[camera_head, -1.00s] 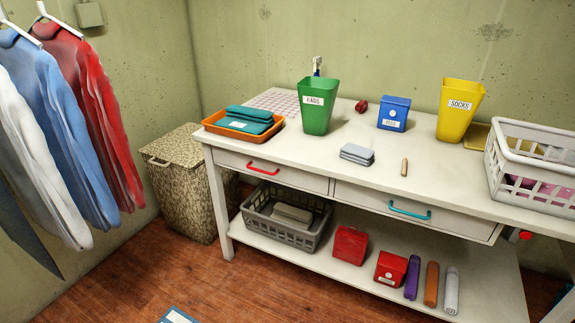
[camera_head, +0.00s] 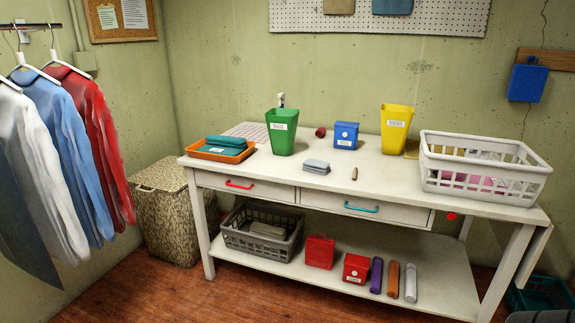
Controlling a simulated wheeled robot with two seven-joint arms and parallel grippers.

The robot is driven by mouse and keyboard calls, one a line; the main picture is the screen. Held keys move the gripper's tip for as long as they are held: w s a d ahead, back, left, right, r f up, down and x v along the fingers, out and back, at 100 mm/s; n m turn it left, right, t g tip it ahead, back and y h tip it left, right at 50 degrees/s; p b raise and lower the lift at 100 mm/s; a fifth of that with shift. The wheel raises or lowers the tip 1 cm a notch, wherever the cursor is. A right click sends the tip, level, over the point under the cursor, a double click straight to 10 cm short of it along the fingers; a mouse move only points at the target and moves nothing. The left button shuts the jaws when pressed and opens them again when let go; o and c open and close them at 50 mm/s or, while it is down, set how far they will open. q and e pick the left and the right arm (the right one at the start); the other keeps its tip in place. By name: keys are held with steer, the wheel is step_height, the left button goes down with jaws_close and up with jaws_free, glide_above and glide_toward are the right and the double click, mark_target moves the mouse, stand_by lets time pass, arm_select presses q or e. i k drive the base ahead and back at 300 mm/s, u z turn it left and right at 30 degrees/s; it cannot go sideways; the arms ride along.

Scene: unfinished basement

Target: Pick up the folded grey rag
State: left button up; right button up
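The folded grey rag (camera_head: 316,166) lies flat on the white table top (camera_head: 290,180), in front of the green bin (camera_head: 281,132) and the blue box (camera_head: 346,135). It looks like a small stack of grey layers. A short tan stick-like piece (camera_head: 354,173) lies to its right. Neither of my grippers shows in the head view.
An orange tray (camera_head: 222,153) with folded teal cloths stands at the table's left. A yellow bin (camera_head: 396,128) and a white basket (camera_head: 484,168) stand at the right. Two drawers with red (camera_head: 239,184) and teal (camera_head: 361,208) handles face front. The lower shelf holds a grey crate (camera_head: 262,231).

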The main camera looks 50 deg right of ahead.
mark_target(310, 165)
steer(key=i, duration=1.5)
steer(key=z, duration=0.55)
